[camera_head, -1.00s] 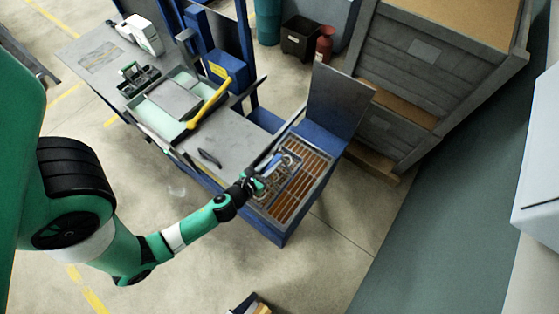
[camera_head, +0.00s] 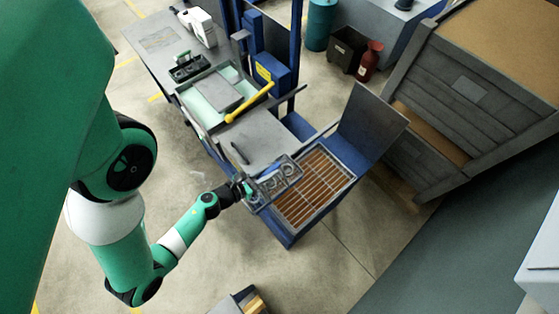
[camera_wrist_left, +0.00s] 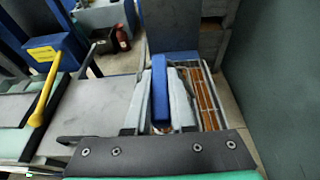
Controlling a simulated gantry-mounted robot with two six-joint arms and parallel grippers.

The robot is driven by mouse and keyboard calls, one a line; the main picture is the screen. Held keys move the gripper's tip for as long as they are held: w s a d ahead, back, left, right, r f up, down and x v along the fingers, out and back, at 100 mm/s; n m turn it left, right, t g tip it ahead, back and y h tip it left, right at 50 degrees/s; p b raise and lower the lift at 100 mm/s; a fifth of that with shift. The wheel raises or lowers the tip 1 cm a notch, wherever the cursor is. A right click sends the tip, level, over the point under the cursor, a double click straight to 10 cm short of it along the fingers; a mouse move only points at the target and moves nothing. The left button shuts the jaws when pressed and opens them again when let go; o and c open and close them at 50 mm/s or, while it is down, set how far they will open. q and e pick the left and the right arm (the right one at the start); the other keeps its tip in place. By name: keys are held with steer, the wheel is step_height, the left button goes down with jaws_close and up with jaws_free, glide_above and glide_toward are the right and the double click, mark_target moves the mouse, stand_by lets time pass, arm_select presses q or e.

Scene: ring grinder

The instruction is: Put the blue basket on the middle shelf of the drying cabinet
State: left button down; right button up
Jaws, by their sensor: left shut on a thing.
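The blue basket (camera_head: 278,180) is a shallow wire tray with ring-shaped parts in it. It hangs over the left rim of an open blue box with an orange slatted bottom (camera_head: 312,185). My left gripper (camera_head: 243,187) is at the basket's left end. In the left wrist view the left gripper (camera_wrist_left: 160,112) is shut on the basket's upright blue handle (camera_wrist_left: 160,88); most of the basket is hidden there. My right gripper is not in view. I cannot make out a drying cabinet with shelves.
The box's raised lid (camera_head: 368,122) stands at its back right. A grey bench (camera_head: 262,138) with a dark tool adjoins it on the left. A yellow handle (camera_head: 250,103) crosses a green tray behind. A wooden crate (camera_head: 470,90) stands at right. Floor in front is mostly clear.

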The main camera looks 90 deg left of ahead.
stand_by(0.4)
arm_select(q)
steer(key=shift+w+d+r, duration=0.15)
steer(key=shift+w+r, duration=0.05)
steer(key=shift+w, duration=0.15)
steer(key=w+d+r+m+t+h, duration=0.2)
steer(key=w+r+m+h, duration=0.5)
steer(key=w, duration=0.5)
steer(key=w+d+r+m+h, duration=0.3)
steer(key=w+d+r+h, duration=0.15)
steer(key=d, duration=0.25)
steer(key=s+d+f+m+g+h, duration=0.1)
steer(key=d+f+m+h, duration=0.1)
steer(key=d, duration=0.4)
steer(key=shift+d+f+m+h, duration=0.3)
steer(key=shift+m+h, duration=0.2)
steer(key=shift+h, duration=0.25)
